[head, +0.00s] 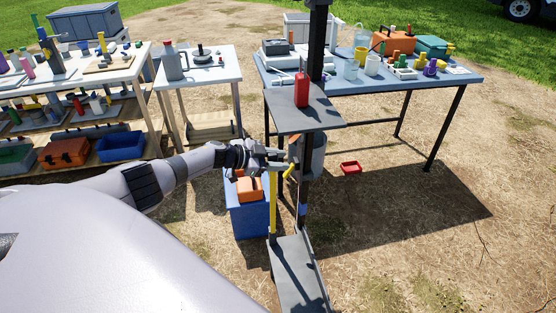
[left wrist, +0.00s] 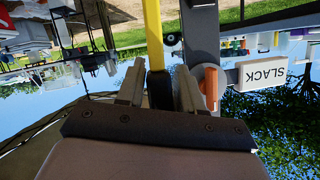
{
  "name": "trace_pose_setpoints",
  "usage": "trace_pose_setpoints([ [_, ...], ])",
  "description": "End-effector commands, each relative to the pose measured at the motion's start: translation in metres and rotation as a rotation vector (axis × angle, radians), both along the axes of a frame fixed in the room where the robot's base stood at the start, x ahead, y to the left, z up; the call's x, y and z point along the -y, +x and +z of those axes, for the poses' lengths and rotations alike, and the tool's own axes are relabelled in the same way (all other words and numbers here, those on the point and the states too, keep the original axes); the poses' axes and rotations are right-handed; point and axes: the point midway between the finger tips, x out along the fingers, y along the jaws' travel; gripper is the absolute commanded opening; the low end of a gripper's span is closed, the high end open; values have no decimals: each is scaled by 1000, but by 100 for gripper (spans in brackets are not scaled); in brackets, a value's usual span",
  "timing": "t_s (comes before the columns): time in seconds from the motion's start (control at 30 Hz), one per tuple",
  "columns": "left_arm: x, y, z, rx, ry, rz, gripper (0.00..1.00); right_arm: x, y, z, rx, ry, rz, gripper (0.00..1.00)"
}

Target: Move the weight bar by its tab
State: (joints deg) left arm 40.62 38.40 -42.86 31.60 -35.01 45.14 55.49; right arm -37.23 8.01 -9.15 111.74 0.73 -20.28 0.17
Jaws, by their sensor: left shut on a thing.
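A long yellow bar (head: 273,205), which I take to be the weight bar, stands upright beside the dark post (head: 303,195) in the head view. My left gripper (head: 282,158) is at its top end. In the left wrist view, which is upside down, the yellow bar (left wrist: 153,35) runs into a dark end piece (left wrist: 160,92), likely the tab, between the fingers of my left gripper (left wrist: 158,78). The gripper is shut on this dark piece. The fingers partly hide it. My right gripper is not in view.
An orange piece (left wrist: 209,85) and a white SLACK sign (left wrist: 262,74) are close beside the gripper. A shelf (head: 290,119) with a red bottle (head: 302,88) is above it. A blue bin (head: 249,220) stands behind the bar. A grey plate (head: 298,275) is low in front.

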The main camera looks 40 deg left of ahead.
Motion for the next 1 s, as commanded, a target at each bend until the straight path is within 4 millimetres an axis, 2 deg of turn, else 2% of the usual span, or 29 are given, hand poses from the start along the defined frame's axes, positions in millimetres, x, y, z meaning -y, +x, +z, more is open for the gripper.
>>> trace_pose_setpoints([
  [0.17,-4,1,0,5,17,7,0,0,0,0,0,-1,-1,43],
  [0.2,-4,1,0,4,16,7,46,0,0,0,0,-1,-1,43],
  [0.57,-3,-2,2,2,8,3,47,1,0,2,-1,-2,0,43],
  [1.0,-32,-45,22,1,12,5,47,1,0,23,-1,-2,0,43],
])
